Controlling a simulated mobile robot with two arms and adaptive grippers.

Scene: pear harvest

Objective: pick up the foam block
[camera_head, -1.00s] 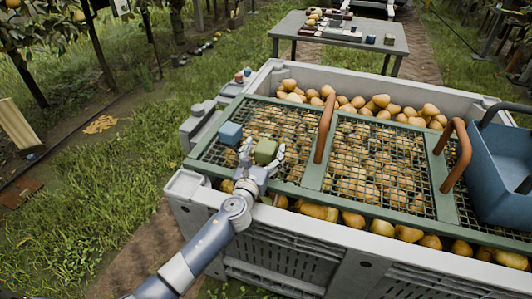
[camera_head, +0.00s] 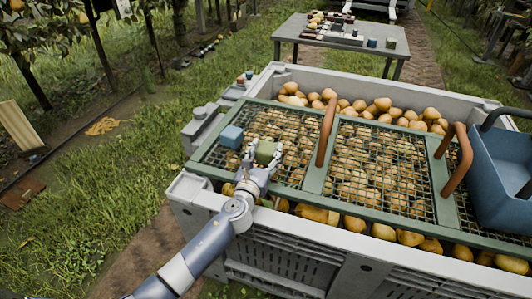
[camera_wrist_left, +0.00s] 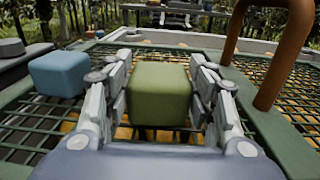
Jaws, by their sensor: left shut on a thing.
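A green foam block (camera_head: 265,151) sits at the wire mesh of the green-framed rack (camera_head: 312,179) on top of the pear bin. My left gripper (camera_head: 262,160) has its two fingers on either side of the green block and is shut on it. In the left wrist view the green block (camera_wrist_left: 160,94) fills the space between the fingers. Whether it touches the mesh or is slightly above it, I cannot tell. A blue block (camera_head: 231,136) rests on the mesh to the left, also seen in the left wrist view (camera_wrist_left: 60,73). My right gripper is not in view.
Brown curved handles (camera_head: 326,135) rise from the rack right of the gripper. A blue crate (camera_head: 500,178) stands at the right end. The white bin (camera_head: 185,187) holds many pears. A grey table (camera_head: 340,38) with small items stands behind.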

